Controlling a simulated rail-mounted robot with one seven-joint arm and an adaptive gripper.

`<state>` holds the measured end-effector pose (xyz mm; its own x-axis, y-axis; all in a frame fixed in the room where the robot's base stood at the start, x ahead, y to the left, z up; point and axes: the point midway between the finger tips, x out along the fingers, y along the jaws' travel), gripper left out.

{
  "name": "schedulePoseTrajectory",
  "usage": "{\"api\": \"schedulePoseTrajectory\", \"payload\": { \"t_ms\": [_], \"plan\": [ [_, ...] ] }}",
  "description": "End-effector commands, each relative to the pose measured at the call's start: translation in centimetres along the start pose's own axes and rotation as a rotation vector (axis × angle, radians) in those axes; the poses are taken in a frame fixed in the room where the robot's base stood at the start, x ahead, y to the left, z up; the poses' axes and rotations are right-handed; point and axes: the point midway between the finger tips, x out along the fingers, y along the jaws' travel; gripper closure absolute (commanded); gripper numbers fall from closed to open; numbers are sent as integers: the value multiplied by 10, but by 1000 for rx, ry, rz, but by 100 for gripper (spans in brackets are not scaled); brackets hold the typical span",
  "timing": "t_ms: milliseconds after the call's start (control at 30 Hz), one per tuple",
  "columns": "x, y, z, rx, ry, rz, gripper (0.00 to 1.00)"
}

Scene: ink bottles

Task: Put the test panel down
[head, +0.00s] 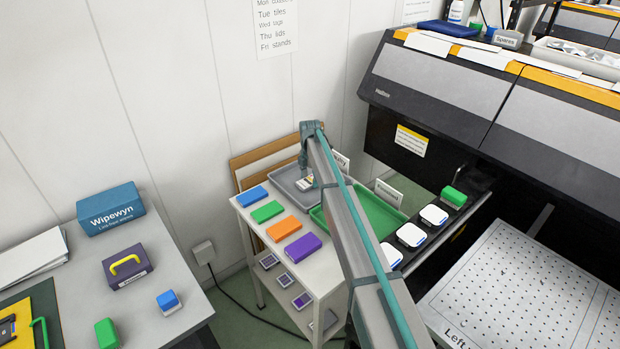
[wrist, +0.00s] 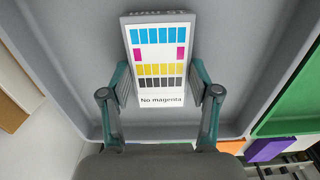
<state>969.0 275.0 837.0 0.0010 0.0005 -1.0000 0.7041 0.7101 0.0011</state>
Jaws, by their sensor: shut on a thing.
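The test panel (wrist: 158,62) is a white slab with rows of cyan, magenta, yellow and black patches and the words "No magenta". My gripper (wrist: 160,85) is shut on its two sides in the wrist view. The panel is over the grey tray (wrist: 75,50); I cannot tell whether it touches the tray floor. In the head view the panel (head: 305,183) is small at the tip of my arm, over the grey tray (head: 275,178) on the white cart. My arm hides part of the trays there.
A green tray (head: 390,218) lies right of the grey one. Blue, green, orange and purple blocks (head: 302,248) line the cart's front. White-topped bottles (head: 411,235) stand on a dark ledge at right. A wooden board (head: 262,156) leans behind the cart by the wall.

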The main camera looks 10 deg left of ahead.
Motion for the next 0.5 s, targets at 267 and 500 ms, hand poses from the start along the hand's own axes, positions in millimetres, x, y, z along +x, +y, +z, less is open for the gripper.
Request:
{"api": "schedulePoseTrajectory", "payload": {
  "t_ms": [267,500],
  "plan": [
    [3,0,0,0,0,0,13],
    [2,0,0,0,0,0,13]
  ]
}}
